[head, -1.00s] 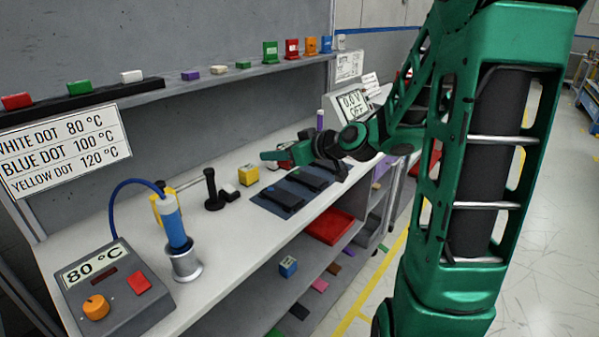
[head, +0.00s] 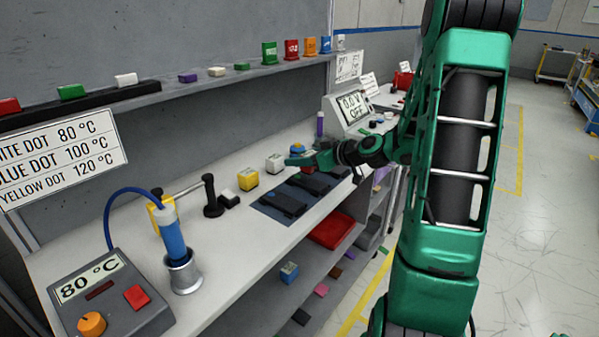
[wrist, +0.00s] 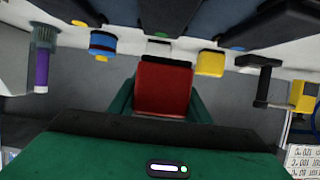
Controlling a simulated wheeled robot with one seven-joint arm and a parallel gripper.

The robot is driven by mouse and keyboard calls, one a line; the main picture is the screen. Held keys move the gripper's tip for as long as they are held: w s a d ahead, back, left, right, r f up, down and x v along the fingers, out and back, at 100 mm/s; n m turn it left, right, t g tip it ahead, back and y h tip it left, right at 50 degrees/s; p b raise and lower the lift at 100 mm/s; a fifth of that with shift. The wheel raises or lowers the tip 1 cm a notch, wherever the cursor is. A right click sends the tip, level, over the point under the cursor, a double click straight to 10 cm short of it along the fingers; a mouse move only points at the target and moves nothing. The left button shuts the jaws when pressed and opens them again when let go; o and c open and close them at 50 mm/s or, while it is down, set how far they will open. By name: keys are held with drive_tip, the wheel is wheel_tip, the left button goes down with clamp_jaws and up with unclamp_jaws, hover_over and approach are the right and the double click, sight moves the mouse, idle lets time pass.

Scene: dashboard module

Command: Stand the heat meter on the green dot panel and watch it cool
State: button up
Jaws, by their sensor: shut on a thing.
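My gripper (head: 306,161) is shut on a red block (wrist: 163,88), which sits between the green fingers in the wrist view. The block is mostly hidden in the head view, and I see no display or marking on it, so I cannot tell whether it is the heat meter. Dark panels (head: 284,203) lie in a row on the bench. In the wrist view they are at the top edge, and a green dot (wrist: 160,34) shows by the middle one. My gripper is behind the panels in the head view, apart from them.
A yellow block (head: 248,179), a white block (head: 276,163) and a blue-and-yellow round piece (head: 298,148) stand behind the panels. A purple cylinder (head: 320,124) is farther along. A blue probe (head: 172,238) stands in a metal cup beside an 80 °C box (head: 105,295). A shelf (head: 200,85) runs above.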

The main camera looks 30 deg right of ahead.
sight(301, 178)
drive_tip(key=shift+w+d+f, duration=0.1)
drive_tip(key=shift+d+f, duration=0.2)
drive_tip(key=shift+d, duration=0.15)
drive_tip(key=shift+f, duration=2)
drive_tip(key=o, duration=1.1)
drive_tip(key=shift+a+r, duration=0.1)
